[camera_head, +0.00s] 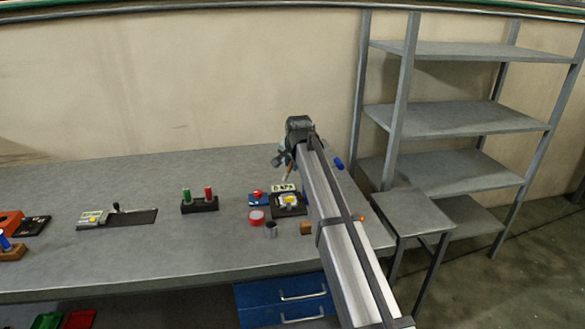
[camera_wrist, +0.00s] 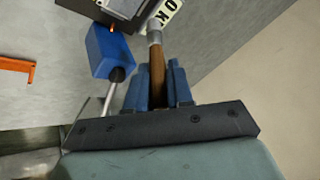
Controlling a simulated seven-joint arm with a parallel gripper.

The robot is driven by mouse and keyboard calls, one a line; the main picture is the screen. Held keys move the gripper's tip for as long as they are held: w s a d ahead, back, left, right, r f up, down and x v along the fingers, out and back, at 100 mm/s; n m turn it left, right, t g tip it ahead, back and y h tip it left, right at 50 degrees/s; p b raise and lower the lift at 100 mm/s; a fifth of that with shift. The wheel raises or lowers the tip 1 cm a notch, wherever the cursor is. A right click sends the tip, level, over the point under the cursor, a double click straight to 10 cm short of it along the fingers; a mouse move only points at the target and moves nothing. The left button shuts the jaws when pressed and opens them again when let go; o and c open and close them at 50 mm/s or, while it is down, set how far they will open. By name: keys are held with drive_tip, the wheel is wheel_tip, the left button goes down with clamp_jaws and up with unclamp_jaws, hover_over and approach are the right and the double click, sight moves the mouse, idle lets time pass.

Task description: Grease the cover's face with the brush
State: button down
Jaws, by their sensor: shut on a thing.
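My gripper (camera_head: 286,163) is above the right part of the bench. It is shut on the brush, whose wooden handle (camera_wrist: 157,66) stands between the two blue fingers (camera_wrist: 159,84) in the wrist view. The brush's silver collar (camera_wrist: 154,34) points away from the gripper, toward a dark fixture (camera_wrist: 103,12) and a white "OK" card (camera_wrist: 166,12). The brush (camera_head: 290,171) shows small in the head view. Below it there is a black base (camera_head: 288,213) with a yellow and white piece (camera_head: 289,200) on it. I cannot tell which part is the cover; the bristles are not clearly visible.
A blue block with a red top (camera_head: 258,198), a red round tin (camera_head: 256,217), a grey cup (camera_head: 271,231) and a brown block (camera_head: 306,228) stand close by. A blue-handled thing (camera_wrist: 108,52) lies near the fingers. Left of these, a rack (camera_head: 199,205) has free bench around it.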

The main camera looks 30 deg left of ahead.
drive_tip(key=shift+r, duration=0.1)
drive_tip(key=shift+r, duration=1.4)
